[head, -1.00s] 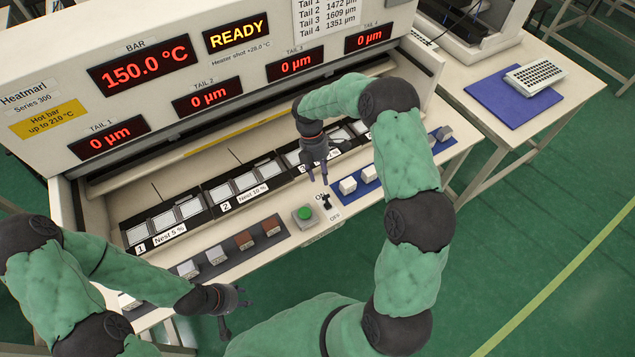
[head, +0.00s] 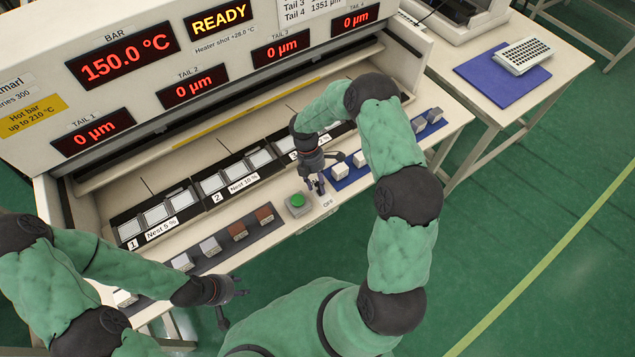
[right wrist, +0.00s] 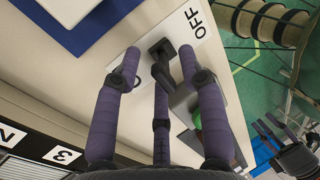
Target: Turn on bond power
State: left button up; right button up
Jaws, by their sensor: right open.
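The bond power switch (right wrist: 163,47) is a small black toggle on a white plate in the right wrist view. I cannot tell which way the lever is set. My right gripper (head: 316,188) is open, its fingers pointing down at the switch and mostly covering it in the head view. In the right wrist view the fingertips are spread around the toggle; contact is unclear. My left gripper (head: 232,298) is open and empty near the front edge of the bench, away from the switch.
A green button (head: 297,201) sits just left of the switch. White blocks on a blue strip (head: 355,174) lie to its right. A dark strip with several blocks (head: 238,232) lies to the left. Nests (head: 165,212) stand behind. The display reads "READY" (head: 221,19).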

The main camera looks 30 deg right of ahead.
jog(key=shift+c, duration=0.3)
grip_shut()
jog(key=shift+f, duration=0.1)
jog(key=shift+w+f+g+b, duration=0.2)
jog(key=shift+w+g+b, duration=0.1)
jog(key=shift+g+b, duration=0.4)
jog(key=shift+g, duration=0.4)
jog(key=shift+r, duration=0.1)
jog(key=shift+o, duration=0.3)
grip_release()
jog(key=shift+w, duration=0.1)
